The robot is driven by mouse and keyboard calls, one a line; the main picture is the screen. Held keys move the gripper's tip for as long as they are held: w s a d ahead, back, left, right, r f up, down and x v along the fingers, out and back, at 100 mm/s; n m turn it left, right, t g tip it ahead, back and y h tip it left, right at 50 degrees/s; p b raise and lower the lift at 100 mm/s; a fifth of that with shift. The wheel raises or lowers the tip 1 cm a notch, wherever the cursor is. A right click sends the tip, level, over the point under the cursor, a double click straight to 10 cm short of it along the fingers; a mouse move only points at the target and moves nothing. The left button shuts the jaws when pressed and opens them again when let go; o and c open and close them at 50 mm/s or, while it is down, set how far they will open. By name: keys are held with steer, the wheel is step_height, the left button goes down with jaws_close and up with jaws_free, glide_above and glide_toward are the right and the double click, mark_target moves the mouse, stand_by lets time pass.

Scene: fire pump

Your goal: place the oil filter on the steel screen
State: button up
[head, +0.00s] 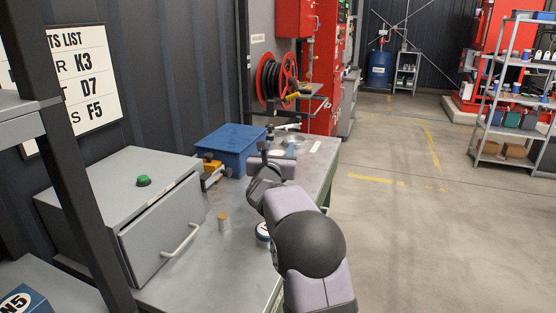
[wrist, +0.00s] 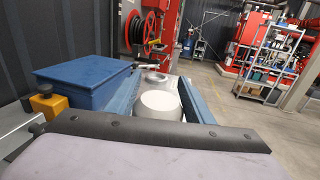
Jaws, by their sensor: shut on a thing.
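In the wrist view a white, round-topped cylinder, which I take as the oil filter (wrist: 160,103), sits between the two blue fingers of my gripper (wrist: 162,78). The fingers are shut on it. Just beyond it is a round, shiny metal dish, likely the steel screen (wrist: 153,76). In the head view my gripper (head: 278,158) is over the far part of the bench, and the steel screen (head: 291,139) shows just behind it. The held filter is mostly hidden there by my gripper. I cannot tell the gap between filter and screen.
A blue bin (head: 232,148) and a yellow-orange tool (head: 211,174) stand left of my gripper. A grey cabinet (head: 140,200) fills the near left bench. A small brown-topped cylinder (head: 223,220) and a white-and-blue round item (head: 263,231) stand nearer. A hose reel (head: 277,80) is behind.

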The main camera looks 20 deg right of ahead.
steer(key=b, duration=0.1)
steer(key=w+b, duration=0.1)
steer(key=shift+a+f+b, duration=0.2)
steer(key=shift+a+b, duration=0.15)
steer(key=shift+a, duration=0.05)
steer(key=shift+w+a+f+b, duration=0.2)
steer(key=shift+f+b, duration=0.35)
steer(key=shift+f, duration=1)
steer(key=shift+w+a+f+b, duration=0.2)
steer(key=shift+f+b, duration=0.3)
steer(key=shift+f, duration=1.05)
steer(key=shift+w+a+f+b, duration=0.2)
steer(key=shift+f+b, duration=0.35)
steer(key=shift+f, duration=1)
steer(key=shift+f, duration=0.1)
steer(key=o, duration=1.3)
steer(key=shift+s+a, duration=0.1)
steer(key=shift+s, duration=0.05)
